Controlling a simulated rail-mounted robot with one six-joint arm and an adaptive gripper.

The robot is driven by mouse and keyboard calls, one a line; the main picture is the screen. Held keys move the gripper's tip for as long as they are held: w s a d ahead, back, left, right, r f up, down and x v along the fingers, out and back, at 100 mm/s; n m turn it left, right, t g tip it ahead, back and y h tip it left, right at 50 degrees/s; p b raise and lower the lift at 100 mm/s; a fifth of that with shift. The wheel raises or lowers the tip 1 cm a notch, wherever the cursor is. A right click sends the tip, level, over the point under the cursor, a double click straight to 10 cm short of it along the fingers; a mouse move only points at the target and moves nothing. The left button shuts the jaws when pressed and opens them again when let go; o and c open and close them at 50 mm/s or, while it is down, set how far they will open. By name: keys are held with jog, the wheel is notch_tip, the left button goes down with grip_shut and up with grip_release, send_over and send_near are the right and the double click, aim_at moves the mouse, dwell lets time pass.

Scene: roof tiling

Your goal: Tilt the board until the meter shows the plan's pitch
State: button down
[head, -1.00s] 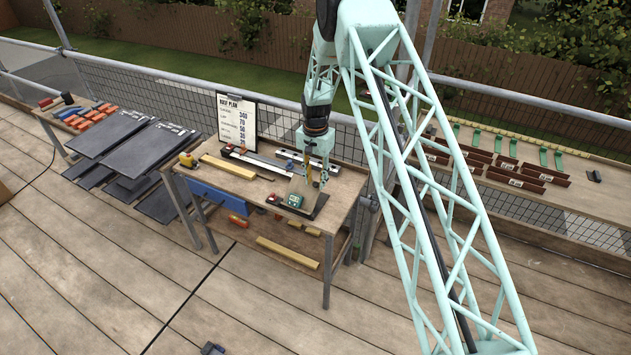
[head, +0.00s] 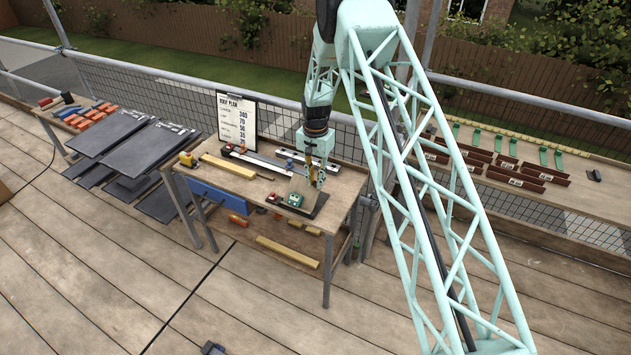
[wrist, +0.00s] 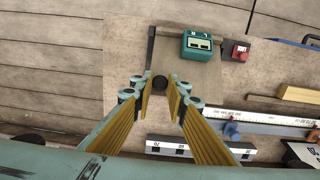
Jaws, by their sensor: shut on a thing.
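The tan board (wrist: 197,73) is on the workbench, and the teal meter (wrist: 197,43) sits near its far end in the wrist view. The meter (head: 294,200) also shows in the head view; its reading is too small to make out. A red lock block (wrist: 238,50) is beside the board. The roof plan (head: 237,118) stands upright behind the bench; its lines are too small to read surely.
A yellow tape measure (head: 187,158) is at the bench's left. Dark slates (head: 110,132) are stacked farther left.

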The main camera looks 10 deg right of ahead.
jog(key=shift+w+d+f+g+y+b, duration=0.3)
jog(key=shift+w+f+g+b, duration=0.05)
jog(key=shift+f+g+b, duration=0.1)
jog(key=shift+r, duration=0.1)
jog(key=c, duration=2.5)
grip_release()
jog(key=shift+c, duration=0.2)
jog(key=shift+r, duration=0.15)
notch_tip(320, 180, up, 12)
jog(key=shift+w+d, duration=0.35)
jog(key=shift+w, duration=0.05)
jog(key=shift+f, duration=0.2)
